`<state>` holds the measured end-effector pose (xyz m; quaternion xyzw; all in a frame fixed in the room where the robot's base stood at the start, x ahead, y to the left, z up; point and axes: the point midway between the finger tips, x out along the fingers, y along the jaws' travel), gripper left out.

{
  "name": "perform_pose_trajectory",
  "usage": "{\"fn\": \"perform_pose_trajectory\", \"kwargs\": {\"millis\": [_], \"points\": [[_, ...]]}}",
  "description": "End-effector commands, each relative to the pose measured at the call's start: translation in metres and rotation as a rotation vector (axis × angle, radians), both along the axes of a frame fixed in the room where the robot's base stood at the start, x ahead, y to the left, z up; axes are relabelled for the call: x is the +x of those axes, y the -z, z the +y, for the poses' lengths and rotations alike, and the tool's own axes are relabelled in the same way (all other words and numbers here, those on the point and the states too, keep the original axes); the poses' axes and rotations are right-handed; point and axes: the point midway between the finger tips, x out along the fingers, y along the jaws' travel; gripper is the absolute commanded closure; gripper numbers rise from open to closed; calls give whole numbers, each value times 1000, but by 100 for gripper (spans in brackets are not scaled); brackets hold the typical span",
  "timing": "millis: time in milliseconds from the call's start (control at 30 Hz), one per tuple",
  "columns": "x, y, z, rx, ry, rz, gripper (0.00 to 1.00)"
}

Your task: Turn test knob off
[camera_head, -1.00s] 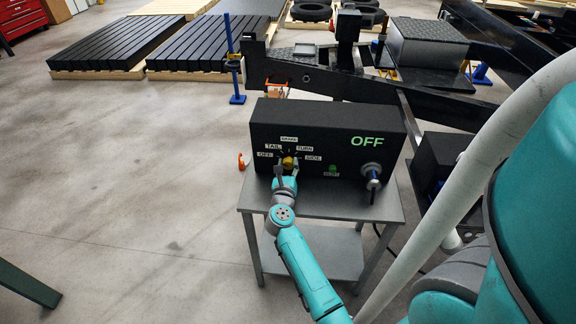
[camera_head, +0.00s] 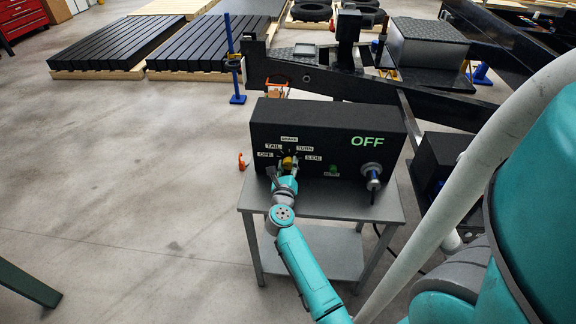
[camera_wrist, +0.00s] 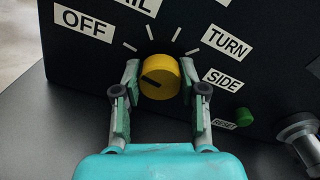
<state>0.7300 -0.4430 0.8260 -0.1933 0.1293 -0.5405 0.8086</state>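The yellow test knob (camera_wrist: 160,78) sits on the front of a black control box (camera_head: 270,120). Its dark mark points left and slightly up in the wrist view, toward the side of the OFF label (camera_wrist: 83,27). My gripper (camera_wrist: 159,68) has one fingertip on each side of the knob, and both appear to touch it. In the head view the gripper (camera_head: 288,168) partly covers the knob (camera_head: 289,161). The box display (camera_head: 367,141) reads OFF in green.
The box stands on a grey metal table (camera_head: 330,203). A green reset button (camera_wrist: 244,117) and a silver connector with a cable (camera_head: 373,175) are right of the knob. An orange hook-like item (camera_head: 242,162) is at the left.

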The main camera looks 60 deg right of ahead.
Motion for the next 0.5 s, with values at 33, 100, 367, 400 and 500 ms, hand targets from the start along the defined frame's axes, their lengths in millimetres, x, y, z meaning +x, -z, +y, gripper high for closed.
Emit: {"fn": "perform_pose_trajectory", "kwargs": {"millis": [33,100,367,400,500], "points": [[0,0,0,-1,-1,1,46],[0,0,0,0,-1,0,33],[0,0,0,0,0,0,33],[0,0,1,0,-1,0,33],[-2,1,7,1,-2,0,33]]}}
